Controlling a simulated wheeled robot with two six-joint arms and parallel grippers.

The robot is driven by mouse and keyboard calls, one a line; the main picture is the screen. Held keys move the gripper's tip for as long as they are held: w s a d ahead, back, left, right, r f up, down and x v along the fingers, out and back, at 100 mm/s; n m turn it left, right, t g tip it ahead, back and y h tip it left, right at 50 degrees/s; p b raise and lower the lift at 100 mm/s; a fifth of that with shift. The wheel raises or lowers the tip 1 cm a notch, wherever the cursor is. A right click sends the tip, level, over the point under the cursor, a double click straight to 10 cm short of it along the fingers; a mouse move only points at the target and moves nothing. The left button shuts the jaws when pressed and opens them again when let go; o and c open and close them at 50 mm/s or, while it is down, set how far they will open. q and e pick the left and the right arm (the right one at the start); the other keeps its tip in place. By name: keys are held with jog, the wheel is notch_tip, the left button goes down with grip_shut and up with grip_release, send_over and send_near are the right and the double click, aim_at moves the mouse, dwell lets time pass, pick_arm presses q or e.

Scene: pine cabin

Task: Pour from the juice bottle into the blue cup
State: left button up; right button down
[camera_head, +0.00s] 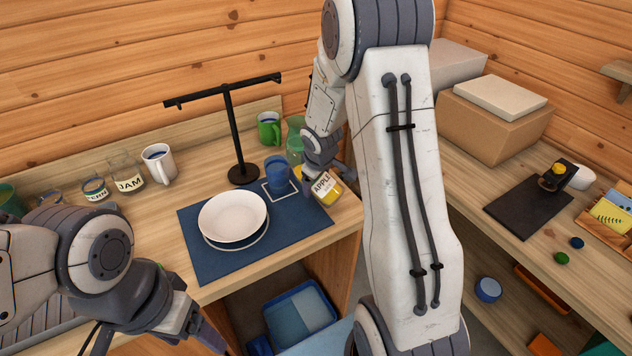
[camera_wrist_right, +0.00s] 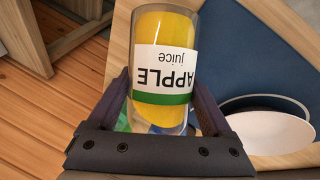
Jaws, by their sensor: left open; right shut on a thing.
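The juice bottle (camera_head: 325,188), yellow with a white "APPLE juice" label, is in my right gripper (camera_head: 328,176). In the right wrist view the bottle (camera_wrist_right: 163,75) sits between the two fingers, its label upside down in that picture. In the head view it is tilted at the right edge of the blue mat, just right of the blue cup. The blue cup (camera_head: 277,172) stands upright at the back of the mat, on a white-outlined square. My left gripper (camera_head: 205,330) is low at the front left, apart from the cup, with its fingertips only partly visible.
White plates (camera_head: 233,216) lie on the blue mat (camera_head: 198,262). A black stand (camera_head: 232,130), a green mug (camera_head: 269,130) and a green glass vessel (camera_head: 295,140) are behind. A white mug (camera_head: 160,163) and jars (camera_head: 127,174) line the left back. A blue bin (camera_head: 300,312) is below.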

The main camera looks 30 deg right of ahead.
jog(key=shift+f+b, duration=0.1)
jog(key=shift+b, duration=0.2)
jog(key=shift+s+d+r+g+h, duration=0.1)
jog(key=shift+r+g+h, duration=0.25)
jog(key=shift+g+h, duration=0.05)
jog(key=shift+s+d+r+n+g+h+p, duration=0.2)
jog(key=shift+r+n+g+h+p, duration=0.15)
jog(key=shift+r+g+p, duration=0.3)
jog(key=shift+s+r+g+h+p, duration=0.1)
jog(key=shift+r+g+h+p, duration=0.45)
jog(key=shift+r+g+p, duration=0.35)
jog(key=shift+r+g+h+p, duration=0.35)
jog(key=shift+r+p, duration=0.15)
jog(key=shift+p, duration=0.6)
jog(key=shift+f, duration=0.1)
jog(key=shift+f+b, duration=0.35)
jog(key=shift+b, duration=0.25)
